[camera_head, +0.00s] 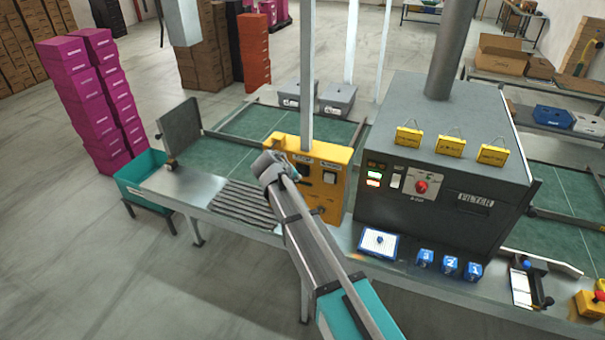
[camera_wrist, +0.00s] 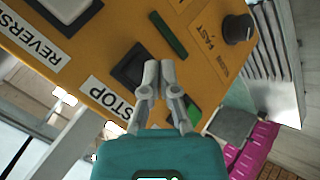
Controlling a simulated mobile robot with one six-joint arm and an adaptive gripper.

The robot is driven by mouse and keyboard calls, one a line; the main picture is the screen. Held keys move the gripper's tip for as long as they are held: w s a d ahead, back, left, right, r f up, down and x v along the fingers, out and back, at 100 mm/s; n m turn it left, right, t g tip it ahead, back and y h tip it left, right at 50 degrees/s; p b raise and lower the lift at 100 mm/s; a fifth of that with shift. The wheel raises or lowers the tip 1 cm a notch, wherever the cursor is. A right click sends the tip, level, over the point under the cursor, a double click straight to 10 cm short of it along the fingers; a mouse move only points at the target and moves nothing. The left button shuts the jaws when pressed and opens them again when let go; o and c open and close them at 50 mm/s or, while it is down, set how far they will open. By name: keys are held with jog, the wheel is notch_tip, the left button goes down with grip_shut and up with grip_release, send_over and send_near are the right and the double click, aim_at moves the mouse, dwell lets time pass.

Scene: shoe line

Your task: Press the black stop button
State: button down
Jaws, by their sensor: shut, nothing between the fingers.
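The black square stop button (camera_wrist: 128,71) sits on the yellow control box beside the STOP label (camera_wrist: 107,97) in the wrist view. My gripper (camera_wrist: 160,66) is shut and empty, its two grey fingertips together. In the picture the tips overlap the right edge of the button; I cannot tell whether they touch it. In the head view my gripper (camera_head: 270,168) is at the front left of the yellow control box (camera_head: 329,204) and hides part of its face.
The box also carries a pale button (camera_wrist: 72,6) by a REVERSE label, a black knob (camera_wrist: 238,29) by FAST, and green strips (camera_wrist: 163,36). A grey oven-like machine (camera_head: 440,165) with a red knob (camera_head: 421,187) stands right of the box. Rollers (camera_head: 243,204) lie to the left.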

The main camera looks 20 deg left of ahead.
jog(key=shift+s, duration=0.1)
jog(key=shift+s+a, duration=0.2)
jog(key=shift+s, duration=2.2)
jog(key=s+d+f+m+g+b, duration=0.1)
jog(key=d+f+m+g+b, duration=0.3)
jog(key=d, duration=0.9)
jog(key=s+d+f+m+g+b, duration=0.15)
jog(key=d+f, duration=0.45)
jog(key=d, duration=0.8)
jog(key=s+d+f+m+g+y+b, duration=0.1)
jog(key=s+d+f+b, duration=0.2)
jog(key=s+d, duration=0.3)
jog(key=s+d+f+m+g+y+b, duration=0.1)
jog(key=s+d+f+m+g+b, duration=0.1)
jog(key=s+d, duration=0.4)
jog(key=d+f+b, duration=0.1)
jog(key=d+f, duration=0.1)
jog(key=d, duration=0.3)
jog(key=shift+s+d+f, duration=0.15)
jog(key=shift+f, duration=0.1)
jog(key=shift+m, duration=0.25)
